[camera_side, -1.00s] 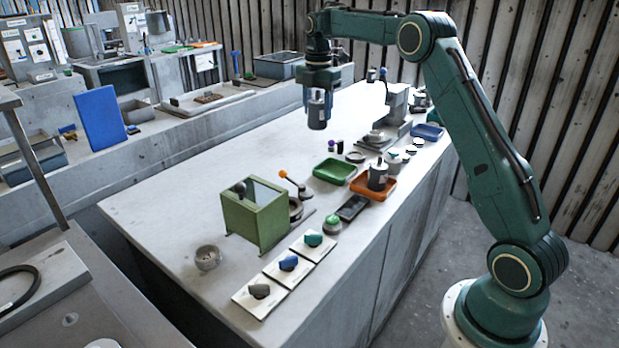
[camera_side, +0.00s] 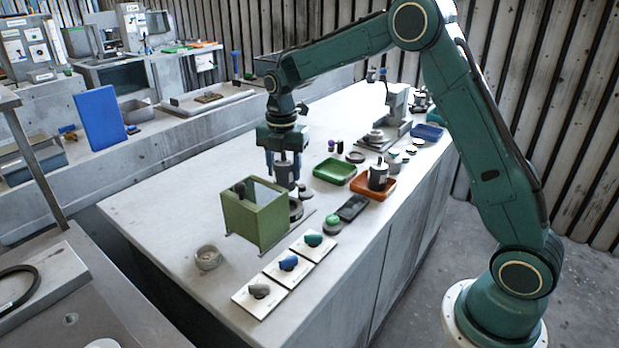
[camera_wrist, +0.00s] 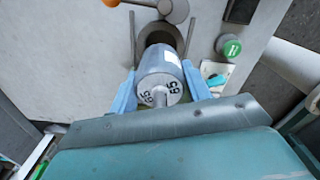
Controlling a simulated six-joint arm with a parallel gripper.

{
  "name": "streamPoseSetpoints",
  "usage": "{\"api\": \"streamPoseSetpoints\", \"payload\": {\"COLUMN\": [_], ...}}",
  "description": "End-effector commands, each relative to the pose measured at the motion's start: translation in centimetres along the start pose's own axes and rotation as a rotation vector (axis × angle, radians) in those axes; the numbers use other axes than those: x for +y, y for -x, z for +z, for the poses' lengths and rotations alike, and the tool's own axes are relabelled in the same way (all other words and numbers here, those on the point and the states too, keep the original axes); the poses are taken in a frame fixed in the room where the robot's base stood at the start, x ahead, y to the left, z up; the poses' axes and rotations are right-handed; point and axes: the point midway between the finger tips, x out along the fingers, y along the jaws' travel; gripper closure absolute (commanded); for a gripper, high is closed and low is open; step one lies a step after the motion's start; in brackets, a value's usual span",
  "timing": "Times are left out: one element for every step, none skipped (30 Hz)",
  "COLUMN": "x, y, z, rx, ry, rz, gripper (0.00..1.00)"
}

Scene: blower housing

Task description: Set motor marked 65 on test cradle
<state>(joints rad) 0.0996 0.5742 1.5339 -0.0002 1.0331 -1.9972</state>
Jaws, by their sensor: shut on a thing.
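The motor marked 65 is a grey cylinder, seen end-on with its number and short shaft in the wrist view (camera_wrist: 160,76). My gripper (camera_side: 284,168) is shut on this motor, its blue fingers on either side. In the side view the motor (camera_side: 284,174) hangs above the table, just behind the green box. A dark round seat between two rods (camera_wrist: 172,33), which looks like the test cradle, shows just beyond the motor in the wrist view. The motor partly covers it, and I cannot tell whether they touch. In the side view a round part (camera_side: 296,209) shows beside the green box.
The green box (camera_side: 258,224) stands close in front of the motor. An orange tray (camera_side: 364,190) holds another grey motor (camera_side: 378,175). A green tray (camera_side: 335,171), a dark flat device (camera_side: 352,207) and white cards with coloured knobs (camera_side: 289,263) lie nearby.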

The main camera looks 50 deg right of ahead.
Motion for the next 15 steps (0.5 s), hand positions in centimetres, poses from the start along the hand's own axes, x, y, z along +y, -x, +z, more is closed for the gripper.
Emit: {"api": "streamPoseSetpoints", "payload": {"x": [0.1, 0.1, 0.1, 0.1, 0.1, 0.1, 0.1, 0.1, 0.0, 0.0, 0.0, 0.0, 0.0, 0.0, 0.0], "y": [0.1, 0.1, 0.1, 0.1, 0.0, 0.0, -0.1, -0.2, -0.3, -0.4, -0.6, -0.8, -1.0, -1.2, -1.5], "z": [0.0, 0.0, 0.0, 0.0, 0.0, 0.0, 0.0, 0.0, 0.0, 0.0, 0.0, 0.0, 0.0, 0.0, 0.0], "rx": [-0.001, -0.001, -0.001, -0.001, -0.001, -0.001, -0.001, -0.001, -0.001, 0.000, 0.000, 0.000, 0.000, 0.000, 0.000], "ry": [0.001, 0.001, 0.001, 0.001, 0.001, 0.000, 0.000, 0.000, 0.000, 0.000, 0.000, 0.000, 0.000, 0.000, 0.000], "rz": [0.003, 0.003, 0.003, 0.003, 0.002, 0.002, 0.002, 0.002, 0.001, 0.001, 0.001, 0.001, 0.001, 0.001, 0.000], "gripper": [0.91, 0.91, 0.91, 0.91, 0.91, 0.91, 0.91, 0.91, 0.91, 0.91, 0.91, 0.91, 0.91, 0.91, 0.91]}}
